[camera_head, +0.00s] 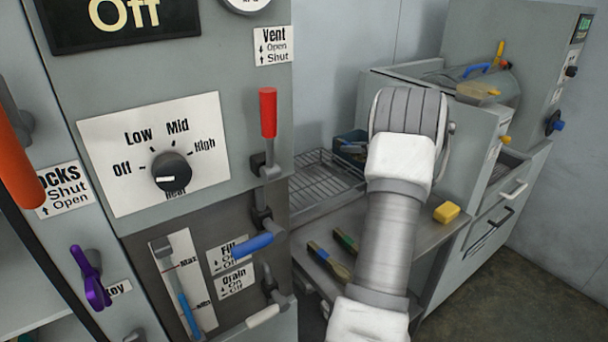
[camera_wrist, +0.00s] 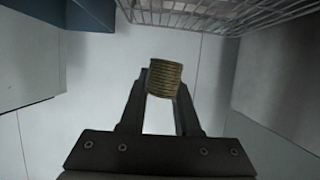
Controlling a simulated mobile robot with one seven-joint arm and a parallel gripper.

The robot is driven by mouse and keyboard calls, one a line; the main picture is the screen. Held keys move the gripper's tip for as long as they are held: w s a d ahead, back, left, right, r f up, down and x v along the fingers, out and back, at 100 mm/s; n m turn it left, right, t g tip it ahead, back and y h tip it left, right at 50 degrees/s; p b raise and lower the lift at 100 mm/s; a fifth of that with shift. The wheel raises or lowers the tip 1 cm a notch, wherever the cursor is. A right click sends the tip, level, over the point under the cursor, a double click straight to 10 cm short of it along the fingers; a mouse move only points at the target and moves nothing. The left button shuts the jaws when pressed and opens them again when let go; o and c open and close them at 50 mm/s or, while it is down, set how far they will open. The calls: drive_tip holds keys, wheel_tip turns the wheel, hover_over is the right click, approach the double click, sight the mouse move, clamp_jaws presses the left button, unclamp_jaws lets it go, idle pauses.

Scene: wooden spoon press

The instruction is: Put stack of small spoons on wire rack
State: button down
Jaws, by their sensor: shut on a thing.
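In the wrist view, my gripper (camera_wrist: 162,92) is shut on a stack of small spoons (camera_wrist: 165,78), a short ribbed tan block between the fingertips. The wire rack (camera_wrist: 200,14) shows along the top edge of the wrist view, apart from the stack. In the head view, the wire rack (camera_head: 325,178) sits on a grey counter left of my arm. My arm reaches over the counter there and hides the gripper and the stack.
A dark blue bin (camera_head: 350,145) stands behind the rack. A control panel with a red lever (camera_head: 267,112) stands close at left. A grey machine (camera_head: 480,130) stands at right.

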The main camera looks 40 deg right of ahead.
drive_tip(key=shift+s+a+f+b, duration=0.2)
drive_tip(key=shift+a+f+b, duration=0.15)
drive_tip(key=shift+b, duration=0.85)
drive_tip(key=a+b, duration=0.1)
drive_tip(key=b, duration=0.6)
hover_over(313, 180)
drive_tip(key=shift+n, duration=0.4)
drive_tip(key=f, duration=0.6)
drive_tip(key=shift+s+f, duration=0.15)
drive_tip(key=shift+s, duration=0.05)
drive_tip(key=shift+w+f+b, duration=0.1)
drive_tip(key=shift+f+b, duration=1.25)
drive_tip(key=shift+f, duration=0.6)
drive_tip(key=shift+f, duration=0.15)
drive_tip(key=c, duration=0.6)
unclamp_jaws()
